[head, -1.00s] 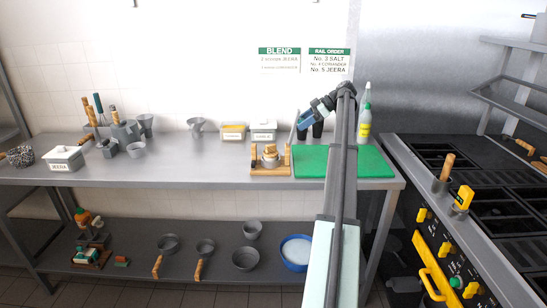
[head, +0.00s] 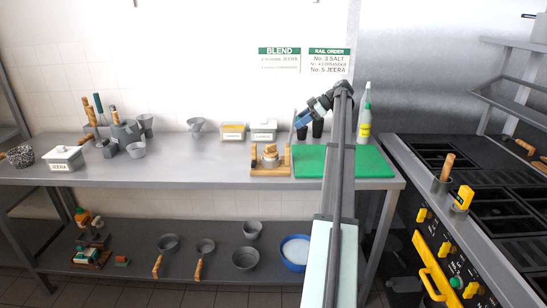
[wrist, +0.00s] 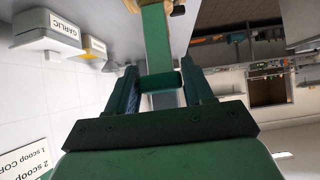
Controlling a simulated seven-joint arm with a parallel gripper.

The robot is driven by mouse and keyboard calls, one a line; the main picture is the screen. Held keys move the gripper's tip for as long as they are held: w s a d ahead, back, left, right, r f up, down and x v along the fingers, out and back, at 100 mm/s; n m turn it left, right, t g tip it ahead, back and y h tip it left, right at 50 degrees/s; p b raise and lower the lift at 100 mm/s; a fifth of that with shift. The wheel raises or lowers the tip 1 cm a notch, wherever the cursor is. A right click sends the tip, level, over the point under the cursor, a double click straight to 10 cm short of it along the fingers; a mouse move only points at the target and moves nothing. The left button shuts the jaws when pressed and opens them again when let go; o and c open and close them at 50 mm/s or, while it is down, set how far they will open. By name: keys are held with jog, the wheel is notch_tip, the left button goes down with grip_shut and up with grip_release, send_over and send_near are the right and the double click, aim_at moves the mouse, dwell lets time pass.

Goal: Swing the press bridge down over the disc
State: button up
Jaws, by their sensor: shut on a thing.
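The wooden press (head: 270,172) stands on the counter left of the green board, with an upright post at each side. The pale disc (head: 270,152) sits between the posts. The press bridge (head: 292,132) is a narrow bar raised steeply at the press's right side, not lying over the disc. My gripper (head: 299,121) is at the bridge's upper end, shut on it. In the wrist view the bridge (wrist: 155,40) runs from the wood at the top edge down between the fingers of my gripper (wrist: 160,84). The disc is not visible in the wrist view.
A green board (head: 375,163) lies right of the press, partly behind my arm. Lidded boxes labelled GARLIC (head: 264,130) and another (head: 233,131) stand behind the press.

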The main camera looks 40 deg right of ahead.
jog(key=shift+w+a+r, duration=0.15)
jog(key=shift+w+a, duration=0.1)
jog(key=shift+w+a+r, duration=0.25)
jog(key=shift+w+a, duration=0.4)
jog(key=shift+w+a+r, duration=0.1)
jog(key=shift+w+a, duration=0.55)
jog(key=shift+w+a, duration=0.65)
